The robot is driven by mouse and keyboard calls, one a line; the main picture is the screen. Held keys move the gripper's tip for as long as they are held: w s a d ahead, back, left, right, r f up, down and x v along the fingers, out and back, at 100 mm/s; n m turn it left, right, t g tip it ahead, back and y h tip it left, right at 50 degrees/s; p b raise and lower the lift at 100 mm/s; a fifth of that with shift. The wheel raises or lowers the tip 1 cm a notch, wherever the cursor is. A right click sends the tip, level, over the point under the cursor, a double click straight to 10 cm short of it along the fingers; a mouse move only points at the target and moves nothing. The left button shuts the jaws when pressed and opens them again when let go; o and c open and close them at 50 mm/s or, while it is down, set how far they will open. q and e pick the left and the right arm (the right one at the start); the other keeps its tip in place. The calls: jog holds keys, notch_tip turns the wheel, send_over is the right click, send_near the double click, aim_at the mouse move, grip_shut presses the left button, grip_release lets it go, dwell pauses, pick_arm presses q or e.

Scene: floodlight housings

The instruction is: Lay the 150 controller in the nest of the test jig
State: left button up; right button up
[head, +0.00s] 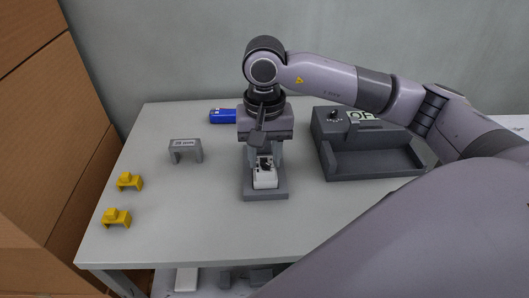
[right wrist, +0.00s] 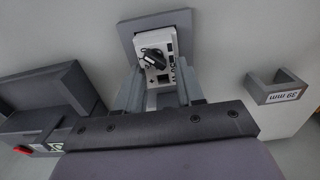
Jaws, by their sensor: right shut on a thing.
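The controller (head: 265,180) is a small white block with a black knob and dark markings; I cannot read its number. It is at a dark grey plate (head: 265,195) mid-table; whether it rests on the plate or is just above it, I cannot tell. My right gripper (head: 265,160) points down and is shut on the controller, which also shows between the fingers in the right wrist view (right wrist: 155,63). The test jig (head: 373,166), a dark grey box with an open recess, knob and display panel, stands to the right. My left gripper is not in view.
A grey bridge-shaped gauge (head: 186,147), labelled 39 mm in the right wrist view (right wrist: 279,87), stands to the left. Two yellow clips (head: 129,181) (head: 116,217) lie at the left edge. A blue object (head: 222,116) is behind. The front of the table is clear.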

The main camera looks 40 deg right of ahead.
jog(key=shift+f+b, duration=0.35)
jog(key=shift+f, duration=0.05)
jog(key=o, duration=1.2)
jog(key=shift+o, duration=0.2)
